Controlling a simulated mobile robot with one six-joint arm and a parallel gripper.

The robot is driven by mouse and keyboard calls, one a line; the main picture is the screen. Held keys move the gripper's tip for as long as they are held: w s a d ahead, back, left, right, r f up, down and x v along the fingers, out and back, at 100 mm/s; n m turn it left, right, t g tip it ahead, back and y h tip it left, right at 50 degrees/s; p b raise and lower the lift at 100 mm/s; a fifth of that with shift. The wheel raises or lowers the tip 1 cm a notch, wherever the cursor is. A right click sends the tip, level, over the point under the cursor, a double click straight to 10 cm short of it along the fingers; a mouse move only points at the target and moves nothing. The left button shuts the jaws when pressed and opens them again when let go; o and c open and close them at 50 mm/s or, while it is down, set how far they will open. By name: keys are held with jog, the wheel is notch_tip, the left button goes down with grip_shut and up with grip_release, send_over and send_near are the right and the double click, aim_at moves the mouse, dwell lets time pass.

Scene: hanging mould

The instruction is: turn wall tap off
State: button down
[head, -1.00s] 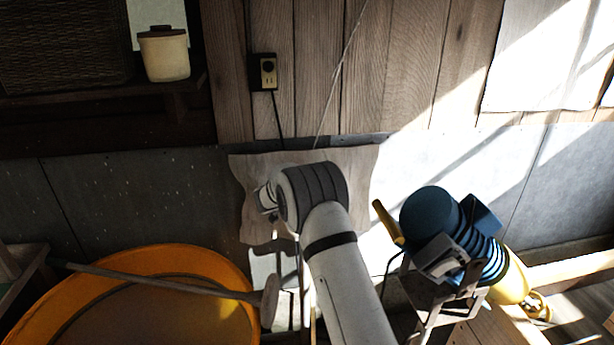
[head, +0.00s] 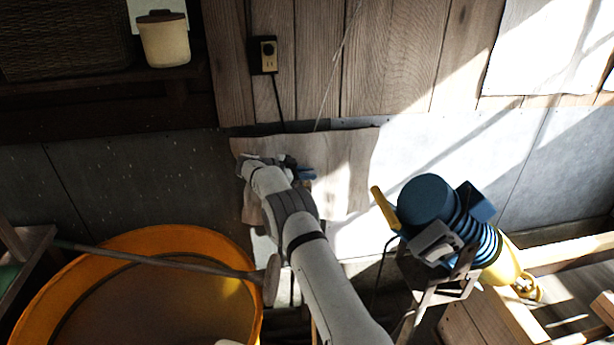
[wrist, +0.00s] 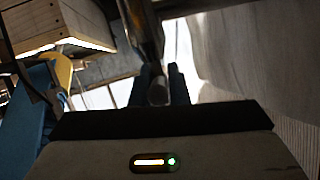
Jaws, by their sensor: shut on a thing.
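My gripper (wrist: 160,88) is shut on a small pale, rounded piece (wrist: 158,93), which looks like the wall tap's handle. A dark metallic pipe-like part (wrist: 143,28) runs upward from the jaws in the wrist view. In the head view my gripper (head: 303,172) is in front of the pale board on the wall, with its blue fingers partly showing beside my wrist. The tap cannot be made out in the head view, where my arm covers that spot. Whether it is on or off cannot be told.
An orange tub (head: 165,236) with a long-handled tool (head: 160,257) across it stands at lower left. A blue and yellow machine (head: 428,198) stands on a wooden frame to the right of my arm. An outlet (head: 267,52) and its cord are above on the planks.

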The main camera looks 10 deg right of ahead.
jog(key=shift+r, duration=0.1)
dwell(0.3)
jog(key=c, duration=1.4)
grip_release()
jog(key=b+v, duration=0.2)
jog(key=v, duration=0.5)
jog(key=shift+a, duration=0.35)
jog(key=shift+c, duration=0.3)
